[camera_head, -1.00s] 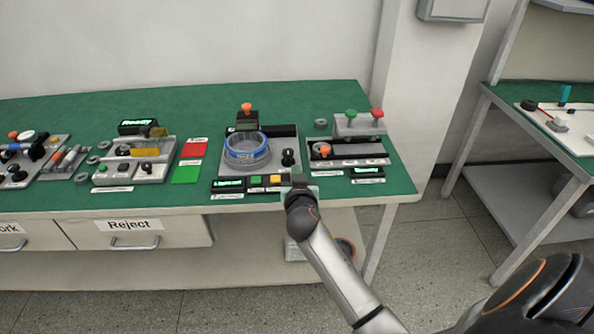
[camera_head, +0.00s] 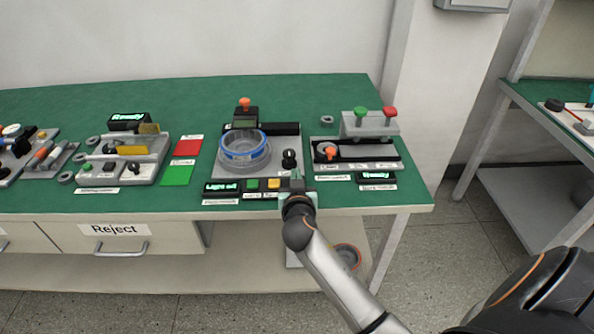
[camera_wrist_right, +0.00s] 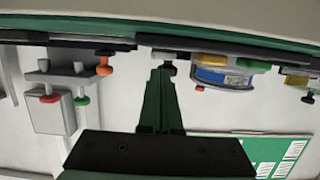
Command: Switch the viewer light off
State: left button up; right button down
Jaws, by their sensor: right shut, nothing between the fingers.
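The viewer station's grey base (camera_head: 228,171) stands at the front of the green table, with a round clear vessel with a blue band (camera_head: 243,148) on it. A black knob (camera_head: 289,160) is at its right. In front is a strip with a display (camera_head: 221,187) that reads "Light off", a green button (camera_head: 252,184) and a yellow button (camera_head: 274,184). My right gripper (camera_head: 297,188) is shut and empty at the right end of this strip; contact cannot be told. Its shut fingers (camera_wrist_right: 160,85) also show in the right wrist view, whose picture is upside down. My left gripper is not in view.
To the right is a station with a green knob (camera_head: 361,112), a red knob (camera_head: 390,112) and a "Ready" display (camera_head: 376,176). To the left are red (camera_head: 188,148) and green (camera_head: 177,175) pads and another station (camera_head: 132,172). The table's front edge is close below my gripper.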

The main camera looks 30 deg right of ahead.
jog(key=shift+f, duration=0.45)
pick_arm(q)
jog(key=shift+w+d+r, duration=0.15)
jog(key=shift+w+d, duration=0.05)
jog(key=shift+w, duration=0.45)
pick_arm(e)
jog(key=shift+r+p, duration=0.15)
jog(key=shift+p, duration=0.35)
jog(key=shift+w+g+p, duration=0.1)
jog(key=shift+g+p, duration=0.2)
jog(key=shift+p, duration=0.4)
jog(key=shift+f+b, duration=0.35)
jog(key=shift+b, duration=0.15)
jog(key=shift+w+d+r, duration=0.25)
jog(key=shift+w+d, duration=0.05)
jog(key=shift+w, duration=0.2)
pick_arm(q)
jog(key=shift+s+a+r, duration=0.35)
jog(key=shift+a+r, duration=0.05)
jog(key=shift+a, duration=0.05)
pick_arm(e)
jog(key=shift+w+d, duration=0.1)
